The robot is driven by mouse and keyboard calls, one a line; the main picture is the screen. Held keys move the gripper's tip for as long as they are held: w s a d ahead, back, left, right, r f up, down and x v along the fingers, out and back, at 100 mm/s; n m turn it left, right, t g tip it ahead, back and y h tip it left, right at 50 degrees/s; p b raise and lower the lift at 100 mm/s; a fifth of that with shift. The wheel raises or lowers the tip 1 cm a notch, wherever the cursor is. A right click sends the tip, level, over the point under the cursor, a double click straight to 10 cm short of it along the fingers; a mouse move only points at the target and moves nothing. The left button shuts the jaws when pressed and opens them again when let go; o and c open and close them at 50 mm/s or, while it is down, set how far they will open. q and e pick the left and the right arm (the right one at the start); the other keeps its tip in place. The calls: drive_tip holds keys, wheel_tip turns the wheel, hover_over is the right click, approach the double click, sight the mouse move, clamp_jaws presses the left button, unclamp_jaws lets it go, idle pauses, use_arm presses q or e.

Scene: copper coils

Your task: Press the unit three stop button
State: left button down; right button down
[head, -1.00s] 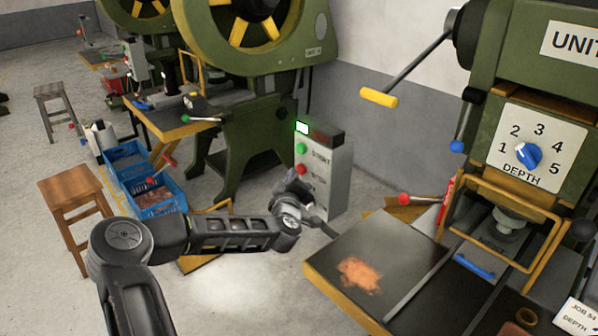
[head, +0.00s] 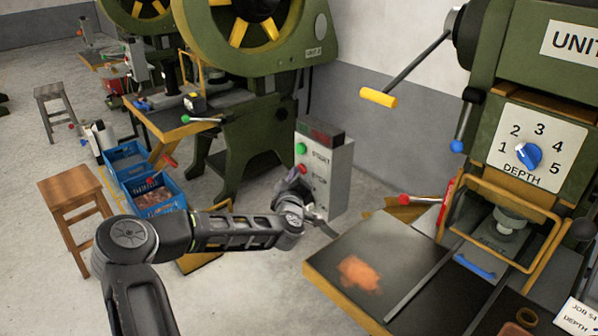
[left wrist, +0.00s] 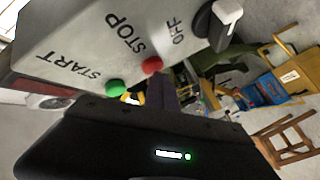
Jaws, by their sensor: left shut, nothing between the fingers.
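A grey control box (head: 330,178) stands between the two green presses. It has a green START button (head: 301,149) and a red STOP button (head: 303,169). The wrist view shows the green button (left wrist: 115,88), the red button (left wrist: 152,65) and a black switch (left wrist: 216,25) by the word OFF. My left gripper (head: 297,177) is shut and empty, with its tips at the red button; I cannot tell whether they touch it. In the wrist view its fingers (left wrist: 161,92) point at the red button. The lamp panel (head: 320,133) on top shows no green light. My right gripper is not in view.
The right press carries a cut-off UNIT sign (head: 570,45) and a DEPTH dial (head: 528,156). Its dark table (head: 400,245) lies right of my left arm. Blue crates (head: 160,200) and a wooden stool (head: 72,195) stand left.

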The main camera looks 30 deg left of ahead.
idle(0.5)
use_arm(q)
drive_tip(key=shift+s+a, duration=0.2)
drive_tip(key=shift+s, duration=0.55)
drive_tip(key=s, duration=0.2)
drive_tip(key=s+a+p, duration=0.1)
drive_tip(key=s, duration=0.1)
drive_tip(key=shift+s+a, duration=0.2)
drive_tip(key=shift+s, duration=0.2)
idle(0.7)
